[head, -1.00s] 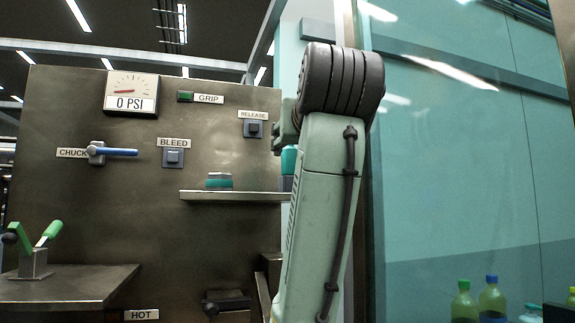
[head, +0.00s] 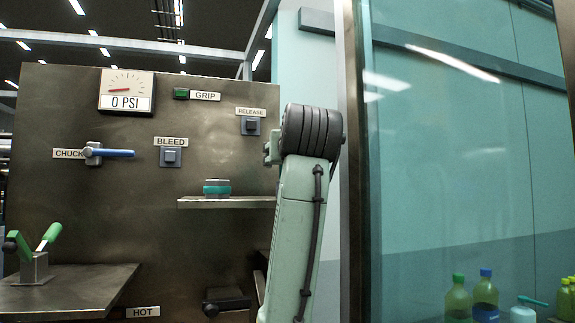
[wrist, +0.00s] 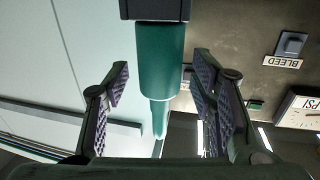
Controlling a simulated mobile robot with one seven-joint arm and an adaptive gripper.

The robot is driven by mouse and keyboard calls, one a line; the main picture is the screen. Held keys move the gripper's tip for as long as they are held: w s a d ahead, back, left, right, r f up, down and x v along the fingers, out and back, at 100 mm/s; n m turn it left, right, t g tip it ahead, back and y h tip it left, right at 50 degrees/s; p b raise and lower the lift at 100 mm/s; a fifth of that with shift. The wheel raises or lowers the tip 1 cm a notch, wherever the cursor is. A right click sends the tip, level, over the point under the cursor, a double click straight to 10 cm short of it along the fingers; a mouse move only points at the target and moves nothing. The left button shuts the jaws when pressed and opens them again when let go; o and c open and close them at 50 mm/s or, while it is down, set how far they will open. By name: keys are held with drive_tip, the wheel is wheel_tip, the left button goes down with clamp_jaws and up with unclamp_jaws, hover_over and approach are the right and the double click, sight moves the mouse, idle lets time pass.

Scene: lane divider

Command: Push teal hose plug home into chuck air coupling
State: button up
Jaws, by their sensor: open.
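In the wrist view, which is upside down, a teal stepped cylinder (wrist: 162,60), apparently the hose plug, stands with its wide end at a dark block (wrist: 155,9) and its thinner part pointing away. My gripper (wrist: 160,80) is open, one padded finger on each side of the cylinder with gaps showing. In the head view, my arm hides the cylinder and most of the gripper. A short grey and teal round piece (head: 217,188) sits on the small shelf (head: 222,203). I cannot tell which part is the chuck air coupling.
The metal panel carries a gauge (head: 126,91) at 0 PSI, a blue CHUCK lever (head: 115,154), and BLEED (head: 171,157) and RELEASE (head: 250,126) buttons. A bench (head: 70,290) with a green-handled clamp (head: 40,258) is lower left. Glass (head: 450,150) stands right of my arm.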

drive_tip(key=shift+c, duration=0.2)
clamp_jaws()
idle(0.3)
drive_tip(key=shift+r, duration=0.1)
wheel_tip(320, 180, up, 10)
drive_tip(key=shift+f, duration=0.1)
idle(0.6)
drive_tip(key=shift+f, duration=0.1)
